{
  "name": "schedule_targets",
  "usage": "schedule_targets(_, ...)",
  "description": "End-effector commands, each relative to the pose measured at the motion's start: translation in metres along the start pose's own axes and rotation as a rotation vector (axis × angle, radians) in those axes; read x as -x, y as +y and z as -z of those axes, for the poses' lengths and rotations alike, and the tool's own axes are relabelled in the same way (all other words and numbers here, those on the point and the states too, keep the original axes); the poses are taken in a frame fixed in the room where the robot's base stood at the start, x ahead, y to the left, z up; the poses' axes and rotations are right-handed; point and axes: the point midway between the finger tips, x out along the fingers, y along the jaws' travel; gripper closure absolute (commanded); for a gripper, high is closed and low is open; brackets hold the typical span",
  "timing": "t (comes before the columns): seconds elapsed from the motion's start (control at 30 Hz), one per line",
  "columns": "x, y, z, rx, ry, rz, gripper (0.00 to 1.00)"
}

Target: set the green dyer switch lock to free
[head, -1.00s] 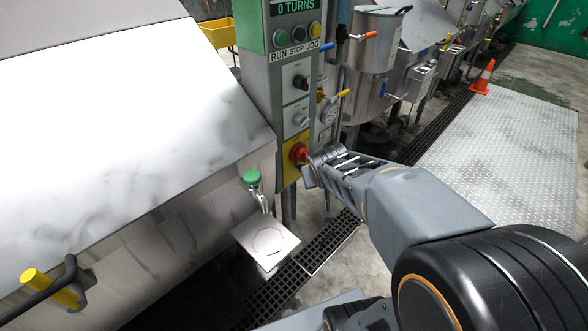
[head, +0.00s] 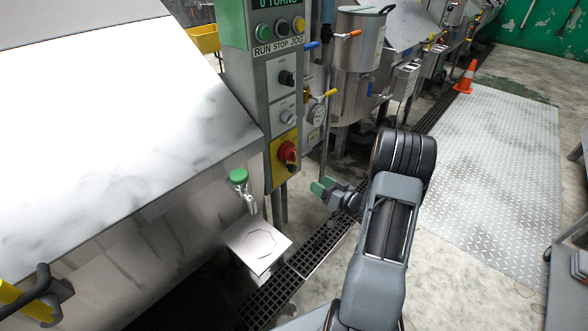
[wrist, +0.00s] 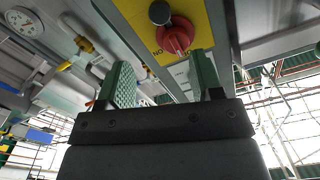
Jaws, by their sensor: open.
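The red rotary switch (head: 284,151) sits on a yellow plate (head: 274,166) at the bottom of the grey control panel with the green top. A small dark knob-like piece (head: 291,161) stands out at its lower right. In the wrist view the red switch (wrist: 178,38) shows above the fingers, with a dark round piece (wrist: 160,12) at its upper left and part of the plate lettering visible. My gripper (head: 322,188) is open and empty, below and right of the switch, apart from it. Its green fingers (wrist: 166,85) point up toward the plate. The lock's exact setting is not readable.
A pipe and gauge (head: 316,114) stand close to the panel's right side. A green-topped tap (head: 239,178) is to the left.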

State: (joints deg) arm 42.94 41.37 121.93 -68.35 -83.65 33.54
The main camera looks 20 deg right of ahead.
Motion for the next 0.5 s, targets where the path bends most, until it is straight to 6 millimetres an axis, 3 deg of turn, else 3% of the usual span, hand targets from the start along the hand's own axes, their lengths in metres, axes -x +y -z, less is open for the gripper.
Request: schedule_targets(0.5,-0.095,-0.002,0.001,0.001,0.0,0.004,0.4)
